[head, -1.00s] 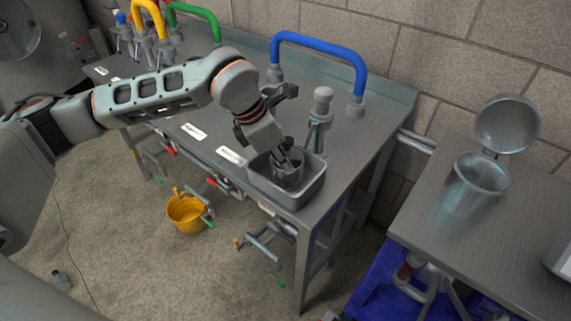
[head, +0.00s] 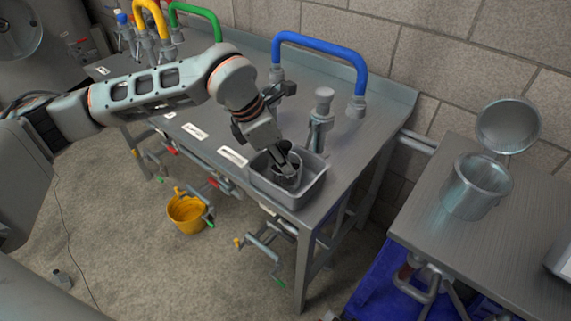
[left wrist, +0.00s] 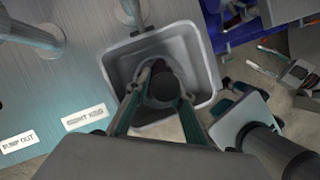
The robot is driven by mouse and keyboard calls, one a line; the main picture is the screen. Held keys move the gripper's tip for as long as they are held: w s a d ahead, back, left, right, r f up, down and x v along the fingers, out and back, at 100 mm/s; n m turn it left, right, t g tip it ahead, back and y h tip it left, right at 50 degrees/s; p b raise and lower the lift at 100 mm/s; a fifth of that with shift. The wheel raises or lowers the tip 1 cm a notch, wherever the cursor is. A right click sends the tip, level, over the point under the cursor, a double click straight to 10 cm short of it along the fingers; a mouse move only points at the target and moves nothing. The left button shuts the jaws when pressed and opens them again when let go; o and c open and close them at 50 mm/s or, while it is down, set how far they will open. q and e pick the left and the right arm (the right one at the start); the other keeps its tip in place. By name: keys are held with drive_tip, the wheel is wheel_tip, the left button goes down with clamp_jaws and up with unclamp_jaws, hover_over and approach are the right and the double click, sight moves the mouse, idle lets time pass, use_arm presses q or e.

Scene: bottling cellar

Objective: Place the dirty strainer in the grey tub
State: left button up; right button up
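The grey tub (head: 308,193) stands at the front right corner of the steel bench, below the blue pipe. The strainer (head: 287,179), a small round metal cup with a dark inside, is low inside the tub; it also shows in the left wrist view (left wrist: 161,92). My left gripper (head: 289,159) reaches down into the tub from above. Its two fingers (left wrist: 160,85) lie on either side of the strainer and appear to be closed on it. Whether the strainer rests on the tub floor is hidden. My right gripper is not in view.
A short metal tap post (head: 320,120) and the blue pipe (head: 320,48) stand behind the tub. An open metal pot (head: 476,187) is on the right table (head: 425,215). A yellow bucket (head: 187,214) is on the floor. The bench left of the tub has free room.

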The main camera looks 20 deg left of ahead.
use_arm(q)
drive_tip(key=p+v, duration=0.1)
drive_tip(key=v, duration=0.9)
drive_tip(key=shift+r, duration=0.2)
drive_tip(key=shift+s+a, duration=0.1)
